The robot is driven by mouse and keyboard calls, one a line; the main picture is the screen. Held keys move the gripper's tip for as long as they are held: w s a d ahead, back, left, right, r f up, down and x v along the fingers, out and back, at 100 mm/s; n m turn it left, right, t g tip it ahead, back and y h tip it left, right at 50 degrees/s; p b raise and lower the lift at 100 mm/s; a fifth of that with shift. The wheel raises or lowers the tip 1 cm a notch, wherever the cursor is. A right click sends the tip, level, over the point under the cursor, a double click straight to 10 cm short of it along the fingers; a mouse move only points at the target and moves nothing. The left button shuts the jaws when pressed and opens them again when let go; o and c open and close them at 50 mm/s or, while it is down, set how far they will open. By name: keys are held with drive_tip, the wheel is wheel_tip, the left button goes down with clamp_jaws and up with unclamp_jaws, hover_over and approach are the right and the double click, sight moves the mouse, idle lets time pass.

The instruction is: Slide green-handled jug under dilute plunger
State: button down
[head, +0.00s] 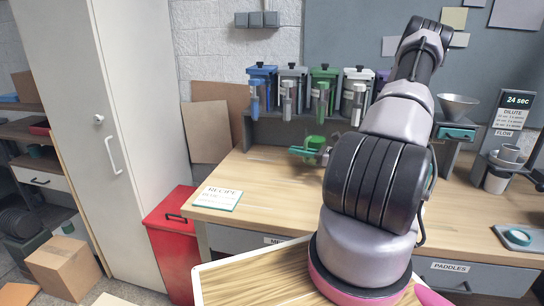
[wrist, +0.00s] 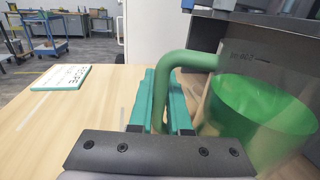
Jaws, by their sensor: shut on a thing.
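The green-handled jug (wrist: 262,110) is clear-walled with green inside, at the right of the wrist view. Its green handle (wrist: 163,85) runs between the teal fingers of my gripper (wrist: 172,95), which is shut on it. In the head view the jug (head: 314,143) is over the back of the bench, in front of the dispensers and partly hidden by my arm. I cannot tell whether its base touches the bench. A plunger labelled dilute cannot be made out.
Blue, grey, green and white-bodied dispensers (head: 323,90) line the back shelf, above and behind the jug. A recipe card (head: 218,198) lies at the bench's left front. A funnel (head: 457,105) and a grey cup (head: 497,179) stand right.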

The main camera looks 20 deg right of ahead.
drive_tip(key=shift+w+a+f, duration=0.6)
drive_tip(key=shift+w+a, duration=0.8)
drive_tip(key=shift+w+a+f, duration=0.55)
drive_tip(key=shift+w+a, duration=0.8)
drive_tip(key=shift+w, duration=0.05)
drive_tip(key=shift+w+a+f, duration=0.6)
drive_tip(key=shift+w+a, duration=0.8)
drive_tip(key=c, duration=0.9)
unclamp_jaws()
drive_tip(key=shift+f, duration=0.1)
drive_tip(key=shift+o, duration=0.2)
